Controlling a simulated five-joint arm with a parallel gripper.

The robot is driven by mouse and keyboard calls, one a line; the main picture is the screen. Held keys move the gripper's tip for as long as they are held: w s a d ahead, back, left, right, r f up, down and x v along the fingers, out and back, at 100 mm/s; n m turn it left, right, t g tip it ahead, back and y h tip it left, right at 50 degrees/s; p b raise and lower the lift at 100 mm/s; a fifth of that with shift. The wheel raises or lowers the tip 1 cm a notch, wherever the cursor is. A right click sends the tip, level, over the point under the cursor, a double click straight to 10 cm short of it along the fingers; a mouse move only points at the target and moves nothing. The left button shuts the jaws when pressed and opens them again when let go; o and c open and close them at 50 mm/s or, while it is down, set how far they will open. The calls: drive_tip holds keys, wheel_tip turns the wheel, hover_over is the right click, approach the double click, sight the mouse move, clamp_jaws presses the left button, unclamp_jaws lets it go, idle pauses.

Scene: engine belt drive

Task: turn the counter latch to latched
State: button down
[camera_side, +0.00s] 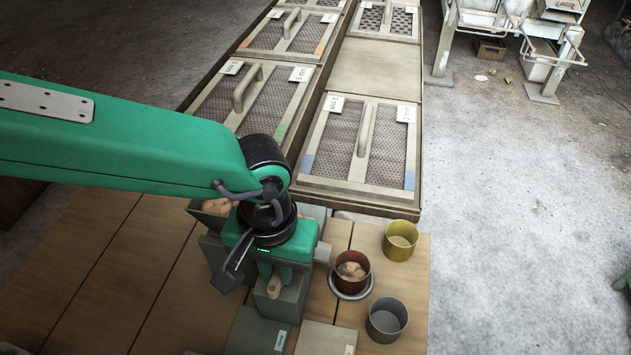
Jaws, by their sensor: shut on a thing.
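My gripper (270,285) is above the wooden bench, pointing down at a grey box-like part (292,297) near the bench's right side. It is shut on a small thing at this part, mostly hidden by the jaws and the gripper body. I cannot make out the counter latch clearly, nor tell which way it is turned. A small pale brownish piece shows just below the jaws.
A dark red cup (351,268) on a saucer, a yellow cup (400,240) and a grey cup (387,320) stand right of my gripper. Labelled flat boxes (257,332) lie in front. Mesh-panelled trays (364,145) stand behind. Bare bench planks (140,265) lie left.

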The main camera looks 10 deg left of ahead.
sight(277, 273)
idle(0.4)
drive_tip(key=c, duration=1.4)
unclamp_jaws()
drive_tip(key=shift+r, duration=0.1)
drive_tip(key=shift+r, duration=3.85)
